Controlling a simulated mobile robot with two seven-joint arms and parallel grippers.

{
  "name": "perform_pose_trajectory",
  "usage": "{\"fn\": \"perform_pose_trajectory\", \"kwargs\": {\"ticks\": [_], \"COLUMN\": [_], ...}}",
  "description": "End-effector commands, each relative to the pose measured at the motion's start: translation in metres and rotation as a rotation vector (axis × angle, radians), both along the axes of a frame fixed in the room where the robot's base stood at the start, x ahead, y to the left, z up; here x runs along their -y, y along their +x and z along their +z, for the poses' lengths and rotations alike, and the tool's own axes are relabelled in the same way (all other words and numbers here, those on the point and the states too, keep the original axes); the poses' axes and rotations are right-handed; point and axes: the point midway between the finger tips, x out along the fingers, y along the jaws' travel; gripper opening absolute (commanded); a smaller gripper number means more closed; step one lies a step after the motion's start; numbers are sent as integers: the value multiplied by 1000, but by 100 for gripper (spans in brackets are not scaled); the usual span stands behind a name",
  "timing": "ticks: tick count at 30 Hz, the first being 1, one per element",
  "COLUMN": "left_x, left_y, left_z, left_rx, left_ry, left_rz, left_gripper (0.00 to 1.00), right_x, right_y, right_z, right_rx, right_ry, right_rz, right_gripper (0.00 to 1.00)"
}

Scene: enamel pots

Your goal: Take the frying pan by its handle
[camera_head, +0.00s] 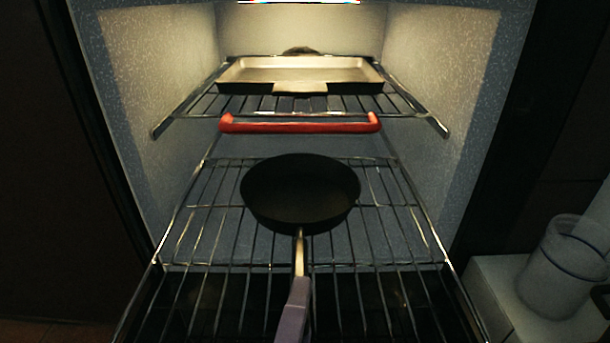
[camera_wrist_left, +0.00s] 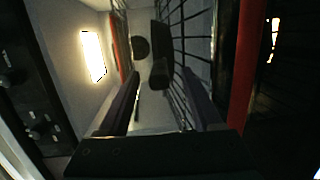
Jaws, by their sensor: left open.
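The dark frying pan (camera_head: 300,195) sits on the lower wire rack (camera_head: 205,225), with its narrow handle (camera_head: 299,252) pointing towards me. My left gripper (camera_head: 297,283) comes up from the bottom edge; a purplish finger appears to lie over the near part of the handle and hides it. My right gripper is not in view.
A shallow baking tray (camera_head: 300,70) rests on the upper rack, which has a red bar (camera_head: 300,124) along its front. Another red bar (camera_wrist_left: 246,65) stands close at the right in the left wrist view. Speckled walls enclose both sides. A pale container (camera_head: 562,270) stands at the right.

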Motion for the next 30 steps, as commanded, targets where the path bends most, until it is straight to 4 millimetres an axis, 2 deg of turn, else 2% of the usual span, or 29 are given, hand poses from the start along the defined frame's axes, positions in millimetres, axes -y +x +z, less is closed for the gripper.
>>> {"fn": "perform_pose_trajectory", "kwargs": {"ticks": [5, 10, 14, 22, 23, 30], "left_x": [3, 8, 11, 12, 12, 11], "left_y": [16, 42, 58, 63, 63, 63], "left_z": [-4, -12, -12, -10, -10, -10], "left_rx": [1, 3, 1, -1, -1, -1], "left_ry": [-1, -3, -1, 1, 1, 0], "left_rz": [0, -1, -1, -1, -1, -1], "left_gripper": [66, 66, 66, 66, 65, 38], "right_x": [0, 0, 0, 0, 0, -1], "right_y": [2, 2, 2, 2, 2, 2], "right_z": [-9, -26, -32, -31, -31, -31], "right_rx": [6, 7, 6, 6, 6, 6], "right_ry": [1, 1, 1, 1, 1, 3], "right_rz": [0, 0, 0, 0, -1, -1], "right_gripper": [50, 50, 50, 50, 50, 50]}}
